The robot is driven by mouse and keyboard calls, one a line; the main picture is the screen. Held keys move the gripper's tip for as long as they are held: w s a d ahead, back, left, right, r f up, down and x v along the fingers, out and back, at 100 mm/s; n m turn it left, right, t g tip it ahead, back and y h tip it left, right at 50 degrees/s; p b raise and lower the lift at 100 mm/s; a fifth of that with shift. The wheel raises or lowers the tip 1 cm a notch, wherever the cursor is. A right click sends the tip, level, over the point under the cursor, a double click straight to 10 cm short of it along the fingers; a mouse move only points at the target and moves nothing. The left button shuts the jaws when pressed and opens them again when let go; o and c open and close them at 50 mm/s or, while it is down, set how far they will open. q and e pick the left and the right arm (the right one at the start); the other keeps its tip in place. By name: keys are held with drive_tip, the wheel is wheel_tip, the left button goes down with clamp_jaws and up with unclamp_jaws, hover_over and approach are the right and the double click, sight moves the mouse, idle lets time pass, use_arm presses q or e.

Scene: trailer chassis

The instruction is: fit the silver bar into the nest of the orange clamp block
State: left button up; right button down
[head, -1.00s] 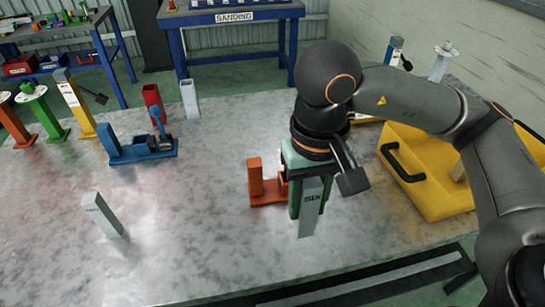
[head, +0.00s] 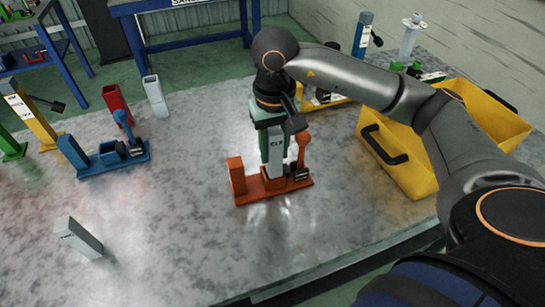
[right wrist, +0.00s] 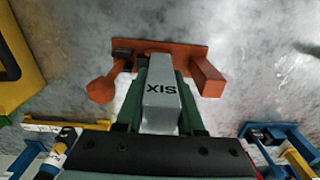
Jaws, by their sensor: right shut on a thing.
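The bar's lower end is at the middle of the block, between post and lever. In the right wrist view the bar (right wrist: 160,103) points at the orange block (right wrist: 207,76). I cannot tell whether its end is inside the nest or just above it. My left gripper is not in view.
A blue clamp block (head: 105,158) stands at the left. A grey bar (head: 78,238) stands front left; red (head: 117,104) and grey (head: 155,97) sockets stand behind. A yellow bin (head: 400,165) is right of the block. The table's front middle is clear.

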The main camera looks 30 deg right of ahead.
sight(272, 160)
drive_tip(key=shift+w+d+f, duration=0.2)
drive_tip(key=shift+w+f, duration=0.3)
drive_tip(key=shift+f, duration=0.15)
drive_tip(key=f, duration=0.1)
drive_tip(key=f+p, duration=0.1)
drive_tip(key=f, duration=0.1)
drive_tip(key=shift+w+d, duration=0.15)
drive_tip(key=shift+w, duration=0.2)
drive_tip(key=shift+f, duration=0.5)
drive_tip(key=shift+f, duration=0.1)
drive_tip(key=shift+f+b, duration=0.1)
drive_tip(key=shift+b, duration=0.25)
drive_tip(key=c, duration=0.5)
unclamp_jaws()
